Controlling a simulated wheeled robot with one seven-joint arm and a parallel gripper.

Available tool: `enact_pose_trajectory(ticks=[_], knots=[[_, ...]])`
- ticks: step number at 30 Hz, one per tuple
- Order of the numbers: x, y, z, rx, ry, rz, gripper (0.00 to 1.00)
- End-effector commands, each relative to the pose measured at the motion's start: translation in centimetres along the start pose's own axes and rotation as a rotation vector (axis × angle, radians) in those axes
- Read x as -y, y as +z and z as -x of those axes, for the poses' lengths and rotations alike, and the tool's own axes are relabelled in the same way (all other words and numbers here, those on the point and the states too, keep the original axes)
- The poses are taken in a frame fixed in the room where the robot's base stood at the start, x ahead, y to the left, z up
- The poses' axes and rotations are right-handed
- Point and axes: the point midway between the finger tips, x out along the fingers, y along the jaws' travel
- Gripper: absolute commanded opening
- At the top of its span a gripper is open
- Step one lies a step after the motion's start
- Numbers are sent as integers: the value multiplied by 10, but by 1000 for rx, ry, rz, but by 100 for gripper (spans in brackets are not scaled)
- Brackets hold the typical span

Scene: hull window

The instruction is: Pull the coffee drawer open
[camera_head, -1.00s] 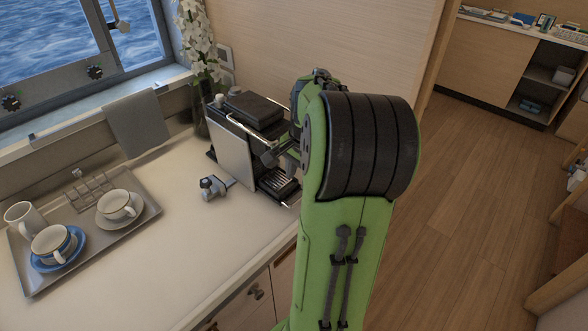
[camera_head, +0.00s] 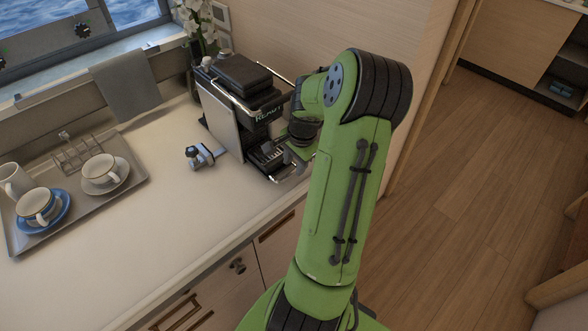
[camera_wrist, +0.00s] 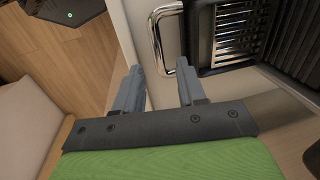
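The counter front (camera_head: 222,290) shows drawer fronts with dark recessed grips and a round knob (camera_head: 238,266). One recessed grip (camera_head: 277,225) lies below the coffee machine; no label tells which front is the coffee drawer. The coffee machine (camera_head: 222,125) stands on the counter. A chrome loop handle projects from its slatted drip tray (camera_head: 267,155); this handle (camera_wrist: 157,38) also shows in the wrist view. My gripper (camera_wrist: 159,68) is open and empty, its fingertips just short of that loop and not around it. In the head view my arm hides the fingers.
A grey tray (camera_head: 130,190) with cups and a rack lies on the counter at left. A small metal tool (camera_head: 199,157) lies beside the machine. Flowers (camera_head: 197,25) stand behind it. The wooden floor (camera_head: 460,190) at right is open.

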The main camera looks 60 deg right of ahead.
Motion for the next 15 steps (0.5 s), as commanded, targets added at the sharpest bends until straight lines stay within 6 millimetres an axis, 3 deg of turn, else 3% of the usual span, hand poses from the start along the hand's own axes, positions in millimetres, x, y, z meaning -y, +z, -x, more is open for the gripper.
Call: enact_pose_trajectory(ticks=[4,13,15], knots=[[0,0,-22,1,0,0,40],[0,0,-25,-1,-1,0,40],[0,0,-25,-1,-1,0,31]])
